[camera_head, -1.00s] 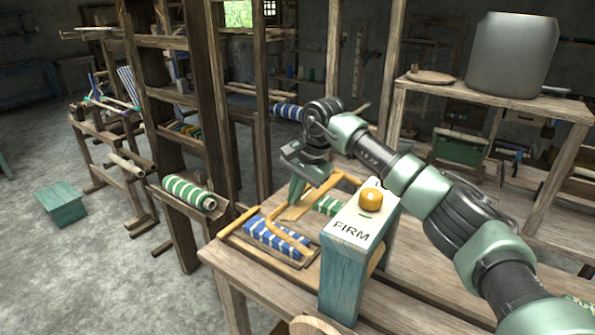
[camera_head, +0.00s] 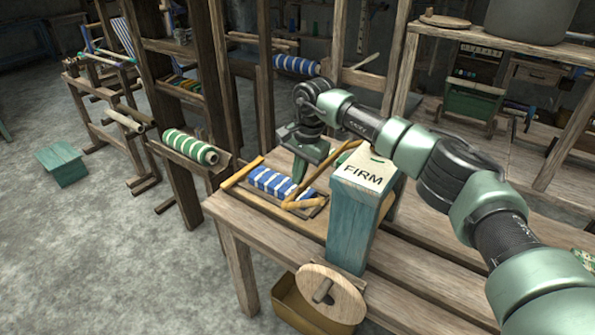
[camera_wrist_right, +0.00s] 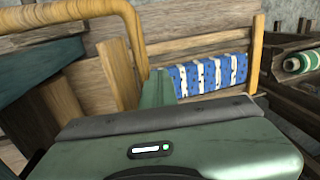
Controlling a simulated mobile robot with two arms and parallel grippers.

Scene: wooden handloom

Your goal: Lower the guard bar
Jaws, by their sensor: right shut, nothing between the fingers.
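Yellow wooden bars stand around a blue-and-white striped roll (camera_head: 275,184) on the workbench; I take the bent one (camera_head: 335,163) beside my right gripper as the guard bar. In the right wrist view a curved yellow bar (camera_wrist_right: 85,20) arches across the upper left, and a straight yellow post (camera_wrist_right: 257,52) stands at the right end of the roll (camera_wrist_right: 212,74). My right gripper (camera_head: 299,171) points down, shut and empty, just behind the roll, between the yellow bars. Its green finger (camera_wrist_right: 158,90) appears before the roll; contact is unclear. My left gripper is not in view.
A teal box labelled FIRM (camera_head: 357,215) stands right of the roll, close to my right arm. A round wooden wheel (camera_head: 333,292) is at the bench's front. A green-and-white roll (camera_head: 191,147) sits on a rack to the left.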

